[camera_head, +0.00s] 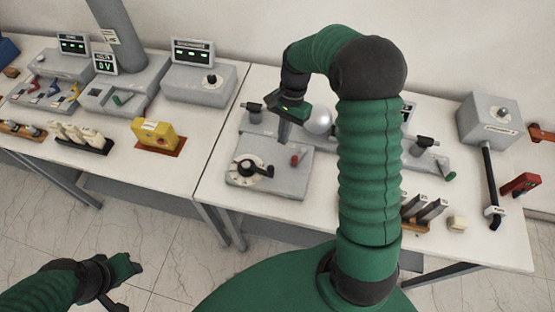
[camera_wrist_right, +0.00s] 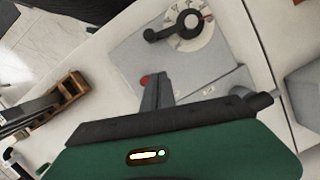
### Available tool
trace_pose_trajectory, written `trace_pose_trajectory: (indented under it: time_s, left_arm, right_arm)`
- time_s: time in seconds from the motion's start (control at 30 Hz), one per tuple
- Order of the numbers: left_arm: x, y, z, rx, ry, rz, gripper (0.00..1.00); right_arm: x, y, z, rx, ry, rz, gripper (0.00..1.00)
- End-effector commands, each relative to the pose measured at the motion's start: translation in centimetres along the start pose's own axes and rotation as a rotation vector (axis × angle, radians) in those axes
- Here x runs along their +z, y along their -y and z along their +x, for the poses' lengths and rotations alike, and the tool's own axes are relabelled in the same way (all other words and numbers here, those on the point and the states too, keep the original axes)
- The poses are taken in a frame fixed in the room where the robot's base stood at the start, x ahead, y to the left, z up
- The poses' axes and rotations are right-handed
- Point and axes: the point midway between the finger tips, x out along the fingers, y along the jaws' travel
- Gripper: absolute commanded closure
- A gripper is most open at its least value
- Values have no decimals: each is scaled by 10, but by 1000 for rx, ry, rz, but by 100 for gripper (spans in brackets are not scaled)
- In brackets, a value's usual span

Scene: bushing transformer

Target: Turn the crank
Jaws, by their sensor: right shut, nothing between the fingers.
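A black crank-like handle (camera_head: 250,168) sits on a round white dial on a grey box (camera_head: 285,182) on the right-hand table. The handle also shows at the top of the right wrist view (camera_wrist_right: 175,27). A small red knob (camera_head: 295,160) stands on the same box, partly hidden behind the finger in the right wrist view (camera_wrist_right: 145,81). My right gripper (camera_head: 284,138) is shut and empty, above the rear of the box and apart from the black handle. Its fingers (camera_wrist_right: 158,80) point toward the box. My left gripper (camera_head: 128,270) is low at the left, away from the tables; its jaws are unclear.
A silver sphere (camera_head: 318,121) stands close to my right gripper. A grey box (camera_head: 489,120) with a black pipe is at the far right. The left table (camera_head: 190,165) carries meters and a yellow device (camera_head: 155,134). My right arm hides part of the right table.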

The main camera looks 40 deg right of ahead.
Motion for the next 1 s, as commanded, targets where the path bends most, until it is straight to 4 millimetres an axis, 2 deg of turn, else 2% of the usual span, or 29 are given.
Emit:
trace_pose_trajectory:
  time_s: [0.27,0.4,0.5,0.67,0.9,1.0]
  left_arm:
    - [-2,0,-11,0,1,0,58]
    - [-5,0,-21,0,1,1,58]
    - [-5,0,-23,0,1,1,58]
    - [-5,0,-24,0,1,0,58]
    - [-5,0,-24,0,1,0,58]
    - [-6,0,-28,0,1,0,58]
  right_arm:
    - [-4,-4,62,0,9,5,100]
    - [22,-3,64,-2,6,2,100]
    - [32,-2,68,-2,4,4,100]
    - [39,-1,70,-3,1,5,100]
    - [37,-2,70,-4,4,7,100]
    - [45,-3,71,-11,5,42,100]
